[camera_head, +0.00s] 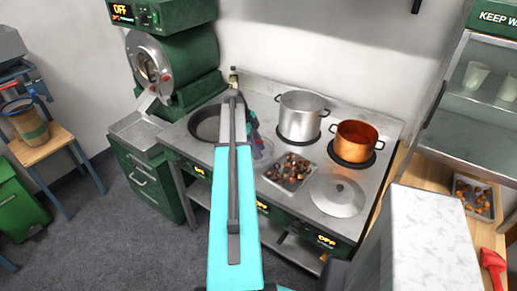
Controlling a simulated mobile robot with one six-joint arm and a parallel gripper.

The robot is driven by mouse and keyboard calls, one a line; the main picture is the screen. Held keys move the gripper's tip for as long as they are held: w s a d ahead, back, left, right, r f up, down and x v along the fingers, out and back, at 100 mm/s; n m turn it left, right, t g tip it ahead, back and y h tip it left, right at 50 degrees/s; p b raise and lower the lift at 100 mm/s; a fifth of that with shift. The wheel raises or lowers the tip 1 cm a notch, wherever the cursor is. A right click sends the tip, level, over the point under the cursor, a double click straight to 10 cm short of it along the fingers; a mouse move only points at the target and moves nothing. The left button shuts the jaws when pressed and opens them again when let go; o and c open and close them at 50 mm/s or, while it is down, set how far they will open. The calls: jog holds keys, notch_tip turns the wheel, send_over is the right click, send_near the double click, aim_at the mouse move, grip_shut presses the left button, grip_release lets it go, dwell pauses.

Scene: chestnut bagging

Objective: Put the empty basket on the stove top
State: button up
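The stove top (262,88) is a steel surface in the middle of the head view. A shallow metal tray (292,184) of chestnuts rests on its front part. A second chestnut tray (459,184) lies on the wooden counter at right. An empty-looking steel tray (133,133) is below the roaster's mouth at left. I cannot tell which thing is the empty basket. My cyan and grey arm reaches up across the front of the stove. My gripper is largely hidden behind the arm, and its fingers cannot be made out.
A dark pan (206,125), a steel pot (301,116), a copper pot (354,142) and a round lid (338,197) crowd the stove. The green roaster (183,70) stands at left. A brown container (26,122) is on a stool. A red tool (494,264) lies at right.

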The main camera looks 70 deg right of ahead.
jog(key=shift+r, duration=0.15)
jog(key=shift+b+v, duration=2.1)
jog(key=shift+v, duration=3.85)
